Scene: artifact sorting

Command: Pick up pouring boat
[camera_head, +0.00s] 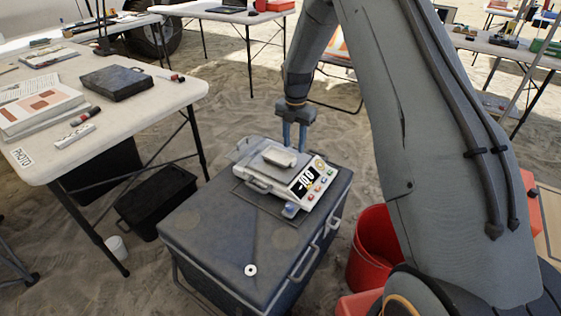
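A small pale boat-shaped dish, which looks like the pouring boat (280,157), sits on the pan of a digital scale (262,184). The scale stands on the lid of a dark grey case (205,230). My gripper (295,148) points down at the far side of the scale, just behind and slightly right of the dish. Its two blue fingers are apart with nothing seen between them. I cannot tell how high the fingertips are above the scale.
A white table (130,115) with papers and a dark box (116,82) stands at left. A red bucket (372,250) stands right of the case. A small white ring (250,270) lies on the lid's front. A black crate (155,198) is on the sand.

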